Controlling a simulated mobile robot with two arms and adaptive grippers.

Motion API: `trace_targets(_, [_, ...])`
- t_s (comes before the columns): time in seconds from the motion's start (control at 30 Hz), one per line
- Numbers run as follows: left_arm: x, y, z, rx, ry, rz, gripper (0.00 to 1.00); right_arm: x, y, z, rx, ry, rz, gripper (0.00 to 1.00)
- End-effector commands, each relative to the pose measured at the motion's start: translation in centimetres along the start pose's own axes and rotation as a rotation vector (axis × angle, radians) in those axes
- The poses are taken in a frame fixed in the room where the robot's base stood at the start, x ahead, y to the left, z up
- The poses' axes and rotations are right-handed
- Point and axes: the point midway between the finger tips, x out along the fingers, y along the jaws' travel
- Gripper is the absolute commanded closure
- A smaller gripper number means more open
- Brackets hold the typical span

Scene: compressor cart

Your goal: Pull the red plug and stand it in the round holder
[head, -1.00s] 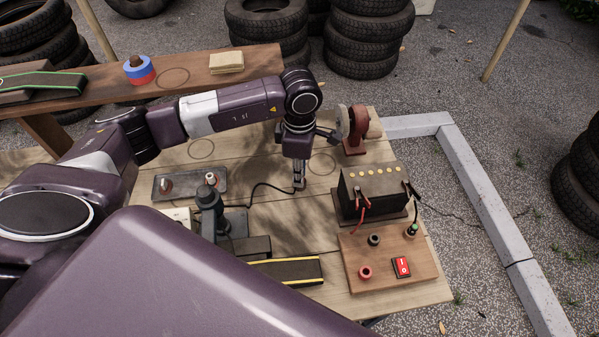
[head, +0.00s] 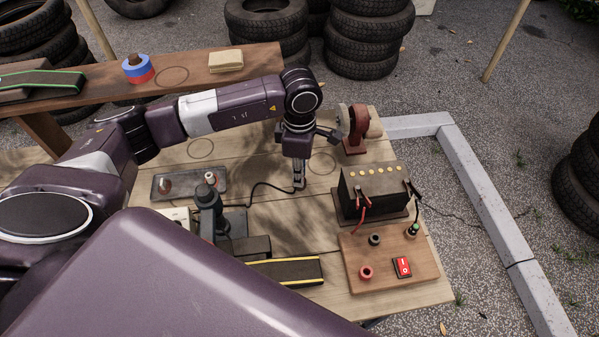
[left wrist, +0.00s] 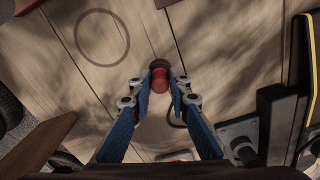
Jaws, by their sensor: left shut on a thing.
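My left gripper (head: 299,187) points down over the middle of the plank table. In the left wrist view my left gripper (left wrist: 161,82) is shut on the red plug (left wrist: 160,78), with one blue finger on each side. A dark round shape (left wrist: 160,63) shows at the plug's far end; I cannot tell whether it is the round holder or part of the plug. A black cable (head: 262,186) runs left from the gripper across the table. In the head view the fingers hide the plug. My right gripper is not in view.
Right of the gripper are a black battery box (head: 374,190) with clipped leads, and a wooden board (head: 390,262) with a red socket (head: 365,272), a black socket (head: 375,239) and a red switch (head: 402,266). A metal tray (head: 180,196) lies left. A yellow-edged dark block (head: 290,270) lies in front.

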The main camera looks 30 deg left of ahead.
Motion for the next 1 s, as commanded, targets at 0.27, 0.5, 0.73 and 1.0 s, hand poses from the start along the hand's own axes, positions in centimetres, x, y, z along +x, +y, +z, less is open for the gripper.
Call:
trace_targets(0.27, [-0.03, -0.01, 0.00, 0.000, 0.000, 0.000, 1.00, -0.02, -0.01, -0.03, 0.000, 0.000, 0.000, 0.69])
trace_targets(0.5, [-0.01, -0.02, -0.01, 0.000, 0.000, 0.000, 0.63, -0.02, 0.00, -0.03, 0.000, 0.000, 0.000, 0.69])
trace_targets(0.73, [0.00, -0.03, -0.01, 0.000, 0.000, -0.001, 0.58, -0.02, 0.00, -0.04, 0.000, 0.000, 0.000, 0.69])
trace_targets(1.0, [0.00, -0.03, 0.00, 0.000, 0.000, -0.001, 0.45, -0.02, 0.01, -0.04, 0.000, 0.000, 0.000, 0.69])
